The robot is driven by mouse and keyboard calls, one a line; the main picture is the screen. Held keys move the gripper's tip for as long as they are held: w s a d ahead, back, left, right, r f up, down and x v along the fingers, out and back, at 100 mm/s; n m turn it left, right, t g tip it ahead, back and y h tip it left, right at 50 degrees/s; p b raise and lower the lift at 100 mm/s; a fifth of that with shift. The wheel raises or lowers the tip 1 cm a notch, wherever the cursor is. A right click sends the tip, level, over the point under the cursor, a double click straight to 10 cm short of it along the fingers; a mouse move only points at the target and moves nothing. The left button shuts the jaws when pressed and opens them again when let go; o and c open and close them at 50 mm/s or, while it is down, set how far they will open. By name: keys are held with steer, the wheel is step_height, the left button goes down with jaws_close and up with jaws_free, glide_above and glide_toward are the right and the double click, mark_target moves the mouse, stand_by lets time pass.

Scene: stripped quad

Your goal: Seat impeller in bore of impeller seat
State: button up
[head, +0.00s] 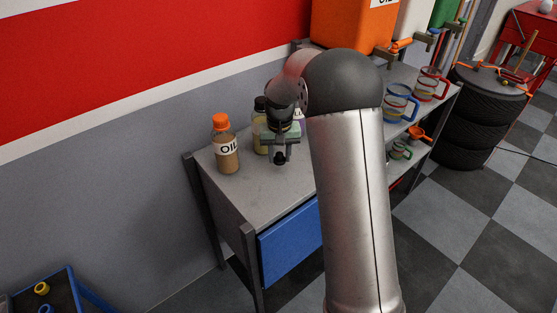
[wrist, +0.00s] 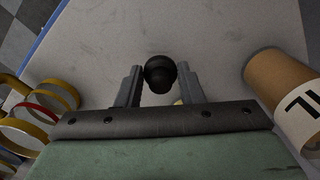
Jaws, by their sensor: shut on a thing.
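My gripper (head: 280,155) is above the grey bench top in the head view. In the wrist view its two fingers (wrist: 158,88) are closed around a black rounded piece (wrist: 160,72), which also shows at the fingertips in the head view (head: 280,159). I cannot tell from its shape whether this piece is the impeller. A small pale-yellow bit (wrist: 178,102) shows between the fingers. I cannot make out an impeller seat or its bore in either view.
An oil bottle (head: 227,152) with an orange cap stands left of my gripper, and at the right in the wrist view (wrist: 285,95). Other bottles (head: 260,130) stand close behind. The bench top (head: 245,195) is clear in front.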

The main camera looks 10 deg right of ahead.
mark_target(279, 163)
steer(key=shift+w+f, duration=0.15)
steer(key=shift+f, duration=0.05)
steer(key=shift+w+a+f, duration=0.1)
steer(key=shift+w+f, duration=0.05)
steer(key=shift+f, duration=1.55)
steer(key=shift+f, duration=0.15)
steer(key=o, duration=1)
